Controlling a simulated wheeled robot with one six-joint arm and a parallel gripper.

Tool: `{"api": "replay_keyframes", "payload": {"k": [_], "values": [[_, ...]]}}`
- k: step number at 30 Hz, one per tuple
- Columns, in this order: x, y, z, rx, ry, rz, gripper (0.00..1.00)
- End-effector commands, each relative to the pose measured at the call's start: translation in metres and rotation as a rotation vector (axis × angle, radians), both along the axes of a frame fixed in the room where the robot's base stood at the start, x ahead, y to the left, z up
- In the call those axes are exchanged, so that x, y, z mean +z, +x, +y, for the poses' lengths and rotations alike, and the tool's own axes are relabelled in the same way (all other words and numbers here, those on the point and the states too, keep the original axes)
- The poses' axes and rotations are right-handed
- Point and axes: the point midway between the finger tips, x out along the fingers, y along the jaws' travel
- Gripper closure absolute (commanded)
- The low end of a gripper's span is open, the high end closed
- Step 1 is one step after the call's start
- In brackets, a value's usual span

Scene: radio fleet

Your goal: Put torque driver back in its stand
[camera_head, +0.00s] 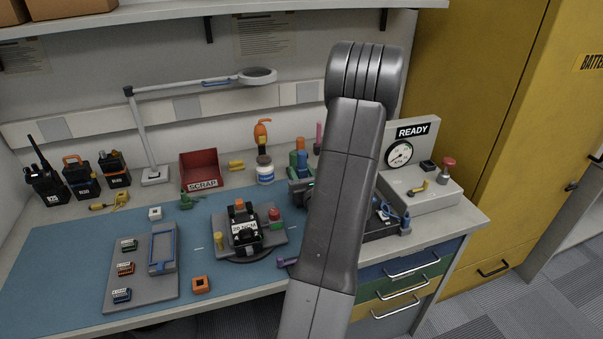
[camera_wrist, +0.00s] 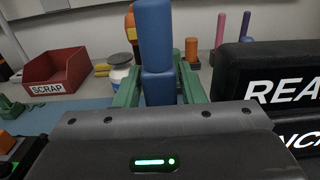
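A blue upright handle, which I take to be the torque driver (camera_wrist: 155,40), stands between the green fingers of my gripper (camera_wrist: 158,85) in the wrist view. The fingers press against both its sides. In the head view my gripper (camera_head: 300,166) is partly hidden by my arm, with the blue handle between its green fingers. The driver's lower end is hidden, so I cannot tell whether it touches the bench. An orange handle (camera_wrist: 191,50), a pink one (camera_wrist: 220,30) and a purple one (camera_wrist: 246,24) stand behind. I cannot make out which holder is the driver's stand.
A red scrap bin (camera_head: 200,170) and a white jar (camera_head: 265,172) stand left of my gripper. A turntable fixture with a radio (camera_head: 243,230) sits in front on the blue mat (camera_head: 60,260). A gauge tester (camera_head: 425,190) is to the right. Black lettered objects (camera_wrist: 285,75) are close by.

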Motion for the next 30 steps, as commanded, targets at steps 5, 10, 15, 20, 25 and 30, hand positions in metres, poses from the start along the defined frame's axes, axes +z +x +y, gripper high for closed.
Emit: {"api": "replay_keyframes", "payload": {"k": [5, 10, 15, 20, 25, 30], "values": [[0.002, 0.0, 0.0, 0.0, 0.0, 0.0, 0.64], [0.001, -0.017, -0.007, -0.004, 0.001, 0.0, 0.64], [0.001, -0.055, -0.02, -0.006, 0.001, 0.0, 0.64], [0.002, -0.086, -0.029, -0.005, 0.001, 0.0, 0.64], [0.003, -0.105, -0.035, -0.003, 0.0, 0.0, 0.64], [0.003, -0.114, -0.037, -0.001, 0.0, 0.0, 0.64]]}}
